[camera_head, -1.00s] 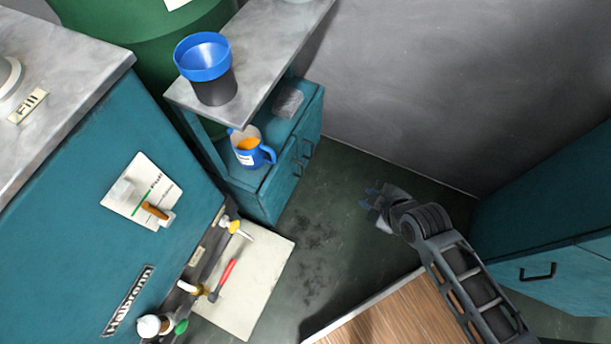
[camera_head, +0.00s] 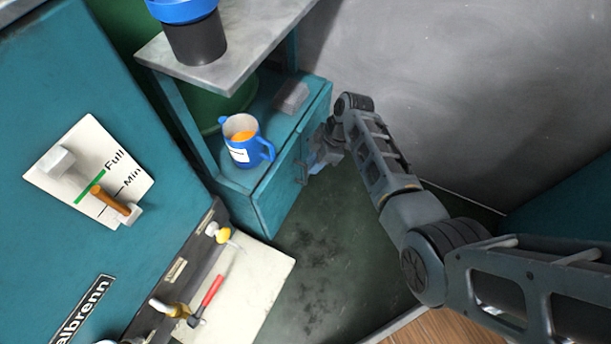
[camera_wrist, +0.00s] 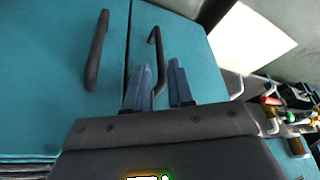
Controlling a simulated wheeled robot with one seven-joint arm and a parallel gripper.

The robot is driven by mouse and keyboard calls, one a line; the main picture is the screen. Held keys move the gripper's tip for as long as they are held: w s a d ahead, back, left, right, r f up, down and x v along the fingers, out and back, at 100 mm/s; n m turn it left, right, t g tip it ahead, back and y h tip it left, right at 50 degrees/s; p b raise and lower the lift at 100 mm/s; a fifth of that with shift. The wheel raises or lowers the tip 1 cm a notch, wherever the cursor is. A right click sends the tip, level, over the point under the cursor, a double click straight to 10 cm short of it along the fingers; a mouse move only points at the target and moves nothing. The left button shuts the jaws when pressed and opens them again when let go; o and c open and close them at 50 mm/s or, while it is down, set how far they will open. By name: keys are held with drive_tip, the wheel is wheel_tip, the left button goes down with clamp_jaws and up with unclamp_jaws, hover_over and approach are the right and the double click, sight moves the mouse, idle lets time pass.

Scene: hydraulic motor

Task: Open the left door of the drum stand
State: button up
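The drum stand (camera_head: 265,205) is a teal cabinet with a grey top shelf, with two doors on its front. In the wrist view the left door (camera_wrist: 185,40) is the panel right of the vertical seam, and the other door (camera_wrist: 60,60) is left of it. Both look shut. The left door's dark bar handle (camera_wrist: 153,50) runs down between the blue fingertips of my gripper (camera_wrist: 160,82). The fingers are apart, one on each side of the handle; contact is not clear. In the head view my gripper (camera_head: 322,158) is at the stand's front, partly hidden by my arm.
The other door's handle (camera_wrist: 97,50) is close beside my gripper. A blue jug (camera_head: 243,143) stands on the lower shelf, and a blue-rimmed container (camera_head: 195,40) on the top shelf. A pale sheet (camera_head: 262,285) lies below the taps. The floor (camera_head: 330,240) before the stand is clear.

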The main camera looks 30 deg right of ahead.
sight(305, 174)
drive_tip(key=b+x, duration=0.3)
drive_tip(key=x, duration=0.4)
clamp_jaws()
idle(0.4)
